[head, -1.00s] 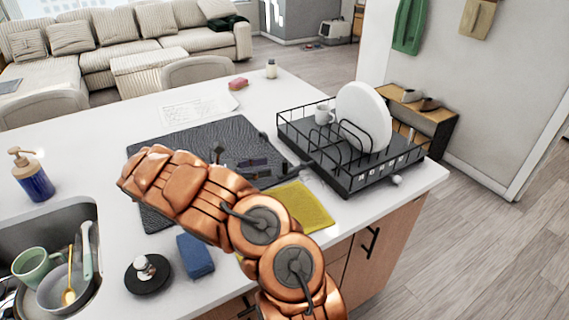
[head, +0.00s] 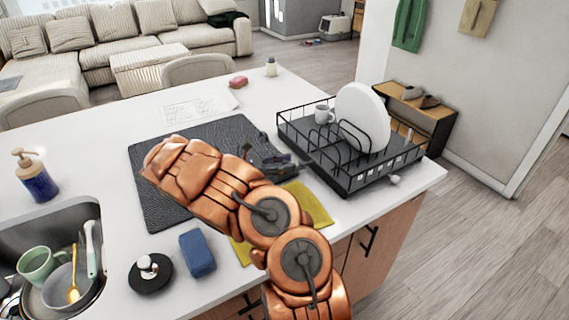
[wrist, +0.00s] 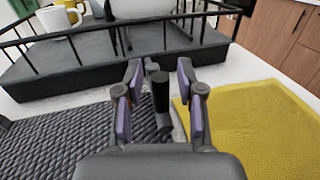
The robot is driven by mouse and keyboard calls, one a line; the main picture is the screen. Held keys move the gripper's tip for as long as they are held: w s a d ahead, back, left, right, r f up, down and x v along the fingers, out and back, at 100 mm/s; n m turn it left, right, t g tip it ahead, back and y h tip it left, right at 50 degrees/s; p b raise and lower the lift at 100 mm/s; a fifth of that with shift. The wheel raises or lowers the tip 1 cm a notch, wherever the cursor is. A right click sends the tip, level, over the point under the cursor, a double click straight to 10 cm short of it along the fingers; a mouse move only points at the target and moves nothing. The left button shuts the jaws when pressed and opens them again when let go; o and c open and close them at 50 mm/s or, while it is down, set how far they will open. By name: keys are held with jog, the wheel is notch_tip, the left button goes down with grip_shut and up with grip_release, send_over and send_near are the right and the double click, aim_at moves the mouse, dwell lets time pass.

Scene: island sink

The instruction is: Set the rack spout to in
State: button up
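The black dish rack (head: 355,181) stands at the right of the island, and its tray wall fills the upper part of the wrist view (wrist: 70,80). A short dark spout (wrist: 161,92) sticks out from the tray's near side toward my wrist camera. My gripper (head: 296,164) is at the rack's left side, low over the counter. In the wrist view my gripper (wrist: 158,82) is open, with one finger on each side of the spout. Gaps show between the spout and both fingers. In the head view the gripper largely hides the spout.
A white plate (head: 360,115) and a white mug (head: 323,114) are in the rack. A dark ribbed mat (head: 155,205) and a yellow cloth (head: 318,205) lie beside it. A blue sponge (head: 197,253), a black stopper (head: 150,274) and the sink (head: 60,225) are at the front left.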

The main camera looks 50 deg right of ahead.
grip_shut()
